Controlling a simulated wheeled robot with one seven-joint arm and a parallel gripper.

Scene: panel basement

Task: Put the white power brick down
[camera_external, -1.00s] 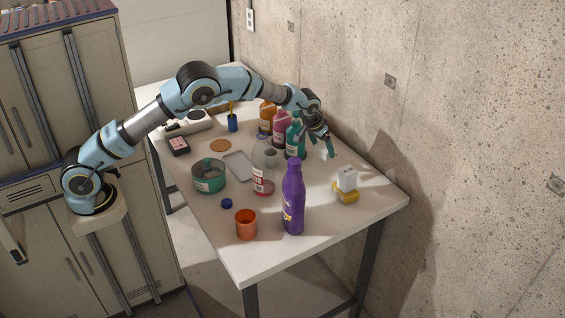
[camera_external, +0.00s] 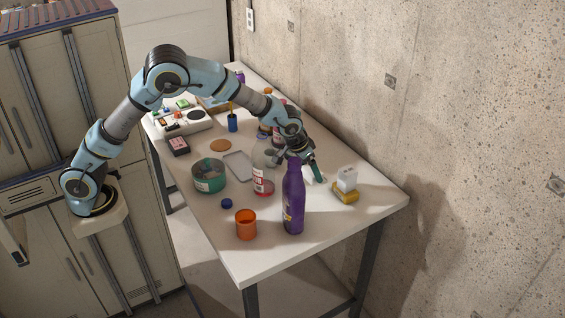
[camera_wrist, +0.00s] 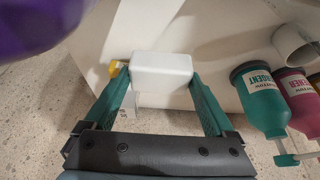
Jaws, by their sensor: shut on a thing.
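The white power brick (camera_wrist: 162,70) is a plain white block between the two teal fingers of my gripper (camera_wrist: 163,84) in the wrist view. My gripper is shut on it. In the external view my gripper (camera_external: 316,173) is low over the right side of the table (camera_external: 270,262), just behind the purple bottle (camera_external: 293,205). Only a small white bit of the brick shows there, by the fingertips. I cannot tell whether the brick touches the table.
A yellow block (camera_external: 345,196) with a white box (camera_external: 347,178) on it stands right of my gripper. A clear bottle (camera_external: 262,175) stands left of it. Teal (camera_wrist: 263,100) and pink (camera_wrist: 294,92) bottles show in the wrist view. The front right of the table is clear.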

